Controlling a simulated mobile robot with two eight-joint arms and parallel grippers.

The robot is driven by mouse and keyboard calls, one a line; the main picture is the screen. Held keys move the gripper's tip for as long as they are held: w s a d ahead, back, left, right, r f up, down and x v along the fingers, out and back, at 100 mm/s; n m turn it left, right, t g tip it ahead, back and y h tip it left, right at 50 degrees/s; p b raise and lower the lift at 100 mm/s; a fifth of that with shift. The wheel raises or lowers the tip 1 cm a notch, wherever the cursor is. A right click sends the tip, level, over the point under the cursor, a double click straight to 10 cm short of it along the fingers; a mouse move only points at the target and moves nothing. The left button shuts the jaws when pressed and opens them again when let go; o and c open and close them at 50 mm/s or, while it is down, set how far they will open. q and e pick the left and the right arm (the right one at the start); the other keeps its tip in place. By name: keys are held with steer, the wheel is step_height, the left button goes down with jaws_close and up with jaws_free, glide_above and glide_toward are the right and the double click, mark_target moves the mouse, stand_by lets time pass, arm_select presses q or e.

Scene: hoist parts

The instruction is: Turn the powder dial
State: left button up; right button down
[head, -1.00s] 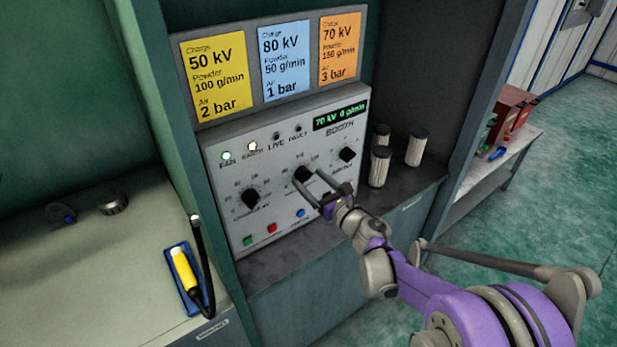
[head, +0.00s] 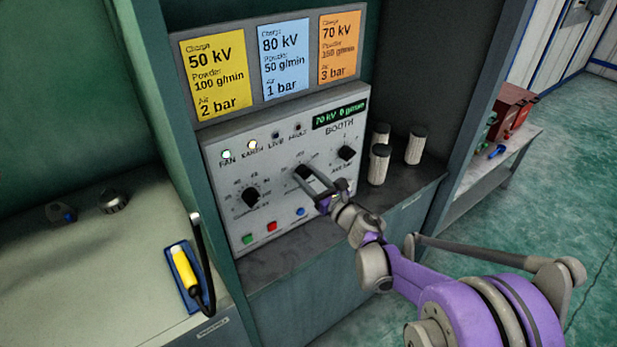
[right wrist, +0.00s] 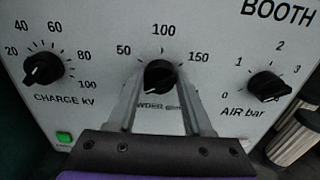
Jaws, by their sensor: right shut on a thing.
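The powder dial (head: 304,171) is a black round knob in the middle of the grey booth control panel (head: 225,195). In the right wrist view the dial (right wrist: 160,73) sits under a scale marked 50, 100 and 150, its label partly covered by my fingers. My right gripper (head: 309,177) is shut on the powder dial, one finger on each side; the right wrist view shows the same gripper (right wrist: 160,84). The green display (head: 340,115) reads 70 kV and a small g/min figure. My left gripper is not in view.
The charge dial (head: 250,196) is left of the powder dial, the air dial (head: 346,152) right. Coloured buttons (head: 271,226) lie below. Charge cards (head: 285,62) stand above. A yellow-handled tool (head: 185,269) lies on the left bench.

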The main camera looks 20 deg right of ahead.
steer(key=shift+m, duration=0.3)
steer(key=m+b, duration=0.1)
steer(key=m, duration=0.2)
steer(key=shift+d+f+b, duration=0.1)
steer(key=shift+b, duration=0.3)
steer(key=m+b, duration=0.2)
steer(key=m, duration=0.6)
steer(key=m+b, duration=0.3)
steer(key=m, duration=0.5)
steer(key=m+b, duration=0.2)
steer(key=m, duration=0.6)
steer(key=shift+f, duration=0.3)
steer(key=shift+m+b, duration=1)
steer(key=shift+m, duration=3)
